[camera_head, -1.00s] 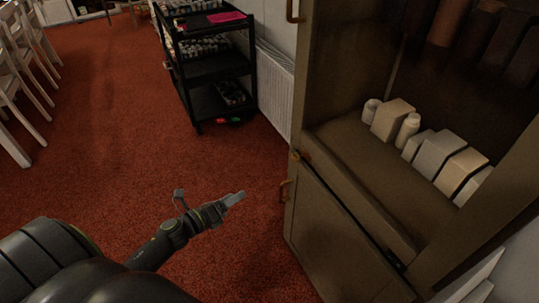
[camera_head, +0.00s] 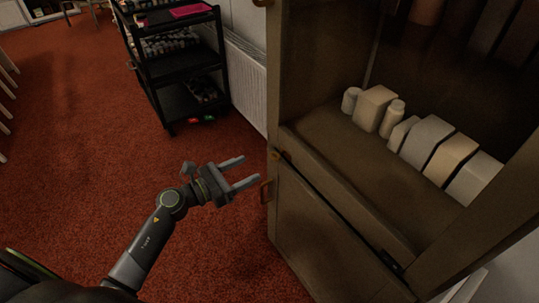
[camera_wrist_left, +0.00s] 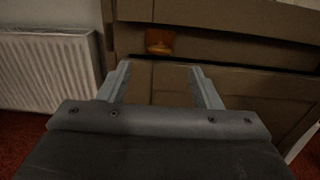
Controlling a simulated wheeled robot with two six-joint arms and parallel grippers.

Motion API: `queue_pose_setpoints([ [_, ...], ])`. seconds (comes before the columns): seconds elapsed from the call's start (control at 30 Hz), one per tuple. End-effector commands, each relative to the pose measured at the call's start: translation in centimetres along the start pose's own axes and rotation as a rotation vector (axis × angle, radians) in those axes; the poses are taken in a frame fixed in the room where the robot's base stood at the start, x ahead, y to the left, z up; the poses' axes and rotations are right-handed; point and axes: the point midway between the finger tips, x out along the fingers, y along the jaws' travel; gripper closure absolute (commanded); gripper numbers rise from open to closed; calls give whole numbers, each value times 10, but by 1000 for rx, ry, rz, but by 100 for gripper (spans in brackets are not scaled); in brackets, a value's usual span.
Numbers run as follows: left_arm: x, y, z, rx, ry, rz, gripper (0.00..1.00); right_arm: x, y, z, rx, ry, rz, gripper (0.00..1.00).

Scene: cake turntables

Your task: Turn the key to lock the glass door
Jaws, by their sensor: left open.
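The glass door (camera_head: 400,80) is the upper front of a brown cabinet, with boxes and bottles visible behind it. A small brass-orange piece (camera_head: 281,155), possibly the key, sits low on the door's left frame; its exact shape is unclear. An orange-brown piece also shows in the left wrist view (camera_wrist_left: 160,42), ahead of the fingers. My left gripper (camera_head: 250,169) is open and empty, its fingers pointing toward the cabinet's left edge, apart from the brass piece. Its two fingers also show in the left wrist view (camera_wrist_left: 160,70). My right gripper is out of view.
A lower cabinet door has a curved handle (camera_head: 265,192) close to my left fingertips. Another handle (camera_head: 263,2) is at the top. A black cart (camera_head: 180,65) and a white radiator (camera_head: 246,85) stand behind. Red carpet (camera_head: 80,150) left of the cabinet is clear.

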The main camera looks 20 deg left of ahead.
Motion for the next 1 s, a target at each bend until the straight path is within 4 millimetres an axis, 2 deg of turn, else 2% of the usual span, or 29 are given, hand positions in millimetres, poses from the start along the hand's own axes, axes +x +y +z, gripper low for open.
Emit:
queue_pose_setpoints([
  [0.03, 13, 0, 2, -3, -5, 0, 42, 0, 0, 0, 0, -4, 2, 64],
  [0.2, 48, 0, 1, -2, -3, -1, 42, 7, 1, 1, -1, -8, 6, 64],
  [0.4, 76, 0, 0, -2, -1, 0, 42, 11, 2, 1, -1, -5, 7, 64],
  [0.6, 86, 0, -1, -1, 1, 0, 42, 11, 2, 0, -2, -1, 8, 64],
  [0.83, 86, 0, 0, -1, 0, 0, 42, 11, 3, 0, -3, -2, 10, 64],
  [1.0, 86, 0, 0, -1, 0, 0, 63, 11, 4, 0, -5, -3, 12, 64],
])
